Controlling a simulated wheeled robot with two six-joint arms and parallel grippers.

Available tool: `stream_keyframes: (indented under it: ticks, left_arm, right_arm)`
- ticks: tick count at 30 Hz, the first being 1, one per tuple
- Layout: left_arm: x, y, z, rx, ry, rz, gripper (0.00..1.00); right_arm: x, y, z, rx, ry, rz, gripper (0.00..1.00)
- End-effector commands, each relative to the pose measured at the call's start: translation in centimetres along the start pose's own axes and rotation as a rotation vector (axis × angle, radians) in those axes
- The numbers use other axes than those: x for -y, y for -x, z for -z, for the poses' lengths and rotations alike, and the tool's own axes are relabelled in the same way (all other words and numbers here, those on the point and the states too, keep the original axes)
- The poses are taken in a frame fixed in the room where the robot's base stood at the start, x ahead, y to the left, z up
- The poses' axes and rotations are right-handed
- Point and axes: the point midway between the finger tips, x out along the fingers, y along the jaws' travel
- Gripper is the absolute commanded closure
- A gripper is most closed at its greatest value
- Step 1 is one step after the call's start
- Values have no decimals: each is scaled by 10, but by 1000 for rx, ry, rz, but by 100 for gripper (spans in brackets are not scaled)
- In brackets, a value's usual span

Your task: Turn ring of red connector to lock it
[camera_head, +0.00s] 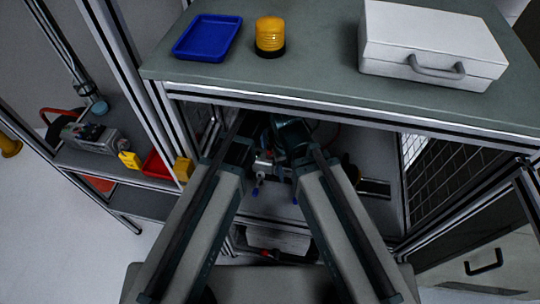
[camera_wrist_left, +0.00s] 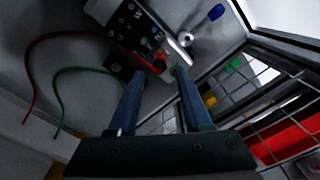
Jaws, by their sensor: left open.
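In the left wrist view a small device (camera_wrist_left: 135,22) has a black panel with knobs and a silver edge face. A red part (camera_wrist_left: 146,62), which looks like the red connector, sits at its near edge, just beyond my fingertips. My left gripper (camera_wrist_left: 159,74) is open, with its two blue fingers apart and nothing held between them. I cannot tell whether a fingertip touches the connector or how its ring is turned. In the head view both my arms reach under the bench top; the connector is not clear there, and my right gripper is too dark to make out.
A red cable (camera_wrist_left: 30,80) and a green cable (camera_wrist_left: 60,95) curve at left in the wrist view. A wire mesh (camera_wrist_left: 245,95) stands at right. On the bench top (camera_head: 310,70) are a blue tray (camera_head: 208,38), yellow beacon (camera_head: 270,36) and white case (camera_head: 430,40).

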Motion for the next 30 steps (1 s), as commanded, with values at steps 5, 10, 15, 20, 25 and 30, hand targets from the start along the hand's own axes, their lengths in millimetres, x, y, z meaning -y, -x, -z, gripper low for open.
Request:
stream_keyframes:
  ticks: [5,10,15,20,25,30]
  left_arm:
    - [0,-34,0,0,0,0,50]
    - [0,-56,0,0,0,0,50]
    - [0,-67,0,0,0,0,50]
    - [0,-68,0,0,0,0,50]
    - [0,-67,0,0,0,0,54]
    - [0,-67,0,0,0,0,85]
  right_arm:
    - [3,-34,2,0,0,0,39]
    - [5,-56,3,0,0,0,39]
    - [6,-67,4,0,1,0,39]
    - [6,-67,4,0,1,0,39]
    - [6,-66,4,0,1,0,39]
    - [6,-66,4,0,1,0,39]
